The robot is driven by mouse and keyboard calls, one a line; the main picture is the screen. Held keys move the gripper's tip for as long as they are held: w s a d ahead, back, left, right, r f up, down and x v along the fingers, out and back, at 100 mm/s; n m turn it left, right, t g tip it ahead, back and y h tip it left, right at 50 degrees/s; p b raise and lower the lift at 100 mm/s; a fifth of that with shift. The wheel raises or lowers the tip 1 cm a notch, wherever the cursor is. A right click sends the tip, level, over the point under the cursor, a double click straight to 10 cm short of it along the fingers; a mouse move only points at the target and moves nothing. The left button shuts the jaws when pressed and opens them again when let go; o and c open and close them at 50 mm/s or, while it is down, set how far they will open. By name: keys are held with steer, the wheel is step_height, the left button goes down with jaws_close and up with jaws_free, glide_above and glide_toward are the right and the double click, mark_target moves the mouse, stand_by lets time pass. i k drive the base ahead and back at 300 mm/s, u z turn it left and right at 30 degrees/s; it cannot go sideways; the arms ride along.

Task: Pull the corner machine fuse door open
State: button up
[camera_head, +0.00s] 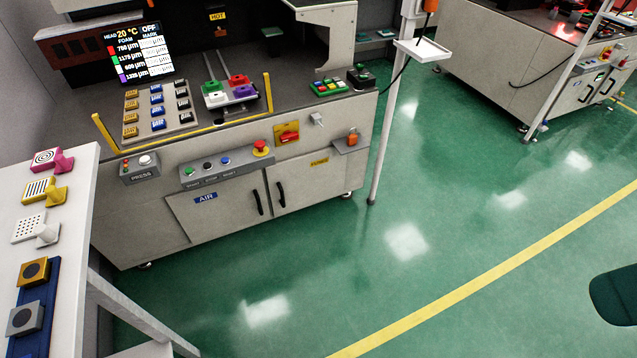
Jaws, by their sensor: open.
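The corner machine (128,229) is a grey cabinet at the upper left, with a dark worktop. Two doors sit side by side on its lower front. The left door (220,218) has a blue AIR label. The right door, the fuse door (313,187), has a small yellow label (319,161) at its upper edge that seems to read FUSES. A black upright handle (280,195) is on the fuse door's left side, close to the AIR door's handle (258,202). Both doors look shut. My gripper is not in view.
A white table (75,190) with stamp-like pieces stands at left. A thin pole (384,145) stands right of the machine. A dark green rounded object (615,295) is at the right edge. Another machine (490,65) stands at upper right. The green floor before the doors is clear.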

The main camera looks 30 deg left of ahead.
mark_target(297, 182)
steer(key=u, duration=0.05)
steer(key=i, duration=0.7)
steer(key=u, duration=0.8)
steer(key=i, duration=0.35)
steer(key=u, duration=0.4)
